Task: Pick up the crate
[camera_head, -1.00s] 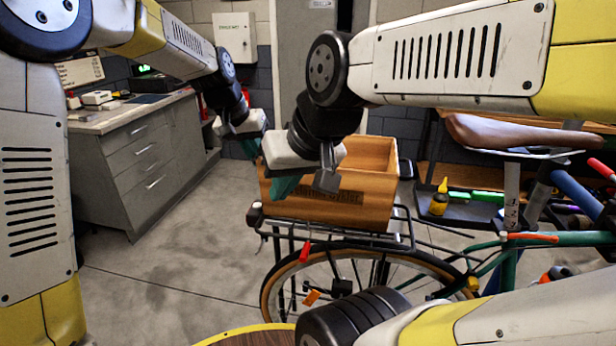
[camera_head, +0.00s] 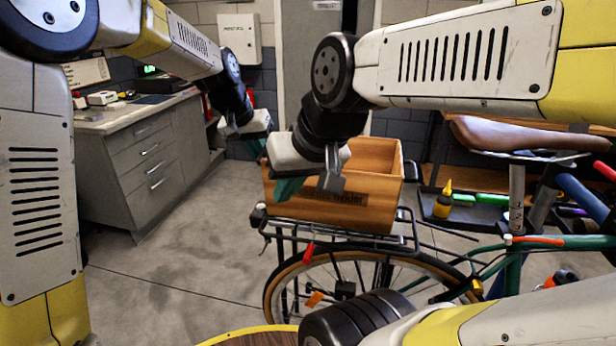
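The crate (camera_head: 385,190) is an open-topped wooden box with dark lettering on its near side. It sits upright on the black rear rack (camera_head: 405,240) of a bicycle. My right gripper (camera_head: 308,188) hangs in front of the crate's near side and covers part of it. Its teal finger and grey finger are apart, with crate wall visible behind the gap; I cannot tell whether they touch the crate. My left gripper (camera_head: 255,146) is farther back, at the crate's far left corner. Its fingertips are small and partly hidden, so its opening does not show.
The bicycle's brown saddle (camera_head: 525,135) is right of the crate, with a yellow bottle (camera_head: 444,200) on a shelf behind. A grey drawer bench (camera_head: 150,165) stands at the left. A round table edge (camera_head: 235,335) is at the bottom. The floor between bench and bicycle is clear.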

